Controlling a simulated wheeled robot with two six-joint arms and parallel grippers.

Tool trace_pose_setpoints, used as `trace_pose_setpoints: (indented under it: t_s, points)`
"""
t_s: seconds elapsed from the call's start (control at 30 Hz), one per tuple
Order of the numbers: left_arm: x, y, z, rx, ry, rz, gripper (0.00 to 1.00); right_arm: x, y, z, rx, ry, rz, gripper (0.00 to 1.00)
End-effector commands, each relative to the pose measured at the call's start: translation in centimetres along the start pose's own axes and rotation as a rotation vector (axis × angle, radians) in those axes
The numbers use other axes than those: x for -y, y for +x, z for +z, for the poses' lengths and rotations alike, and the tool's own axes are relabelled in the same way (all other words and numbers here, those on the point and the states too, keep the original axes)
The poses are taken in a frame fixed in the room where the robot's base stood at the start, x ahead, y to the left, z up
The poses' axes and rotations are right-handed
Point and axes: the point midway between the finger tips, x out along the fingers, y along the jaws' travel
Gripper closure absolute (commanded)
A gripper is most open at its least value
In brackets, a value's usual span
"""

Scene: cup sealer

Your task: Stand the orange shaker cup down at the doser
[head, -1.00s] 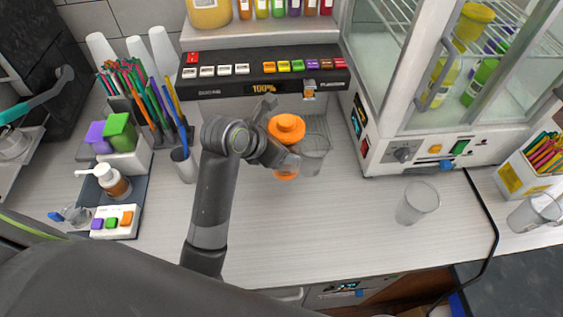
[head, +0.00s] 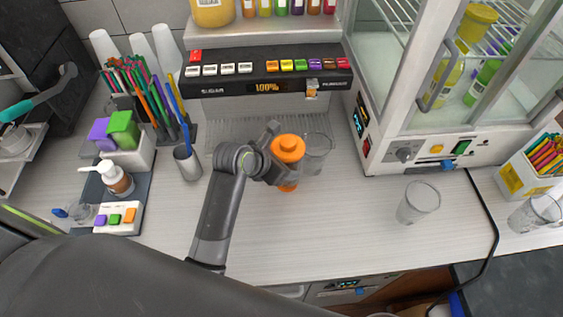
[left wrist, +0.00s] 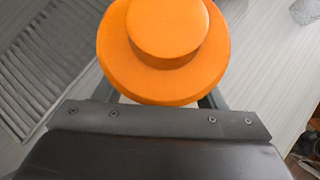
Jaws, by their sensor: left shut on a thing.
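The orange shaker cup (head: 288,150) has an orange lid and an orange base, and looks upright. My left gripper (head: 276,158) is shut on it, in front of the doser. In the left wrist view the cup's orange lid (left wrist: 165,45) fills the top middle, between the fingers, which are mostly hidden below it. The doser (head: 262,72) is a dark bar with coloured buttons, a 100% display and a grated drip tray (head: 225,129) below. I cannot tell whether the cup's base touches the counter. My right gripper is not in view.
A clear cup (head: 317,150) stands close at the shaker's right, and another clear cup (head: 418,202) stands further right. The glass cabinet (head: 430,110) bounds the right. The front counter is clear.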

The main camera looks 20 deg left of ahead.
Motion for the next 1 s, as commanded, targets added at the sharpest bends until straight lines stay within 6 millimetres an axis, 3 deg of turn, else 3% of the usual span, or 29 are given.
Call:
trace_pose_setpoints:
  t_s: [0.03,0.2,0.57,0.77,1.0]
  points:
    - [0.0,0.1,-0.1,-0.001,0.0,0.0,0.35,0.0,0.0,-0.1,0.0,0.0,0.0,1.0]
    - [0.0,0.1,-0.1,-0.001,0.0,0.0,0.14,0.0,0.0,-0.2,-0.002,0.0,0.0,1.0]
    - [0.0,-0.3,0.1,-0.001,0.0,0.0,0.14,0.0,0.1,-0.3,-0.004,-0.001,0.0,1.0]
    - [-0.1,-2.5,0.0,0.0,0.001,0.003,0.14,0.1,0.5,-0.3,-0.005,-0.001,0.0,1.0]
    - [-0.1,-6.9,0.1,0.001,0.003,0.004,0.14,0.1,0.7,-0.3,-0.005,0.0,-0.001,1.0]
